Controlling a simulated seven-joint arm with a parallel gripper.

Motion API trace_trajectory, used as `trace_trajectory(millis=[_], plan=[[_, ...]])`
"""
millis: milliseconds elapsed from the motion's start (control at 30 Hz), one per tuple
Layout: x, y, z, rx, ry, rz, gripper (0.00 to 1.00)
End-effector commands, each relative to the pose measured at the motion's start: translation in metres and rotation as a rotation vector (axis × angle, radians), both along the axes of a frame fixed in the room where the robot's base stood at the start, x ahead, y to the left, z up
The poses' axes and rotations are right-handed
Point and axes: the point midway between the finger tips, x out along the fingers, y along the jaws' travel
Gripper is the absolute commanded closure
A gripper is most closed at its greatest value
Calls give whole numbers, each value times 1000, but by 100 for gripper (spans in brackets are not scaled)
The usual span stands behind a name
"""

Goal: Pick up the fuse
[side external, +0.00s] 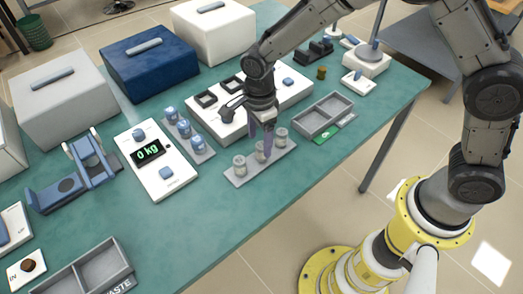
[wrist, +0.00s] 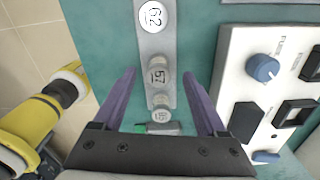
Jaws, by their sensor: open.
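No object can be picked out with certainty as the fuse. A small brass-coloured cylinder (side external: 321,73) stands near the far end of the table, beside a black block (side external: 315,50). My gripper (side external: 262,152) points down over a grey rack (side external: 236,180) holding several clear, numbered jars. In the wrist view my gripper (wrist: 160,72) is open and empty, its purple fingers on either side of the rack. Contact cannot be told.
A white panel (side external: 205,125) with knobs and black sockets lies beside the rack. A grey two-part tray (side external: 318,122) is to its right.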

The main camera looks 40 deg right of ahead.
Motion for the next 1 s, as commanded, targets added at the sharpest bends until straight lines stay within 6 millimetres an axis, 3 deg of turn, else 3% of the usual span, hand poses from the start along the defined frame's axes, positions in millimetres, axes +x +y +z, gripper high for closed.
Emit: trace_trajectory(millis=[233,567,1000], plan=[[-2,-2,-36,-1,4,0,26],[-2,-2,-43,-1,1,0,26],[-2,-2,-42,-1,1,0,100]])
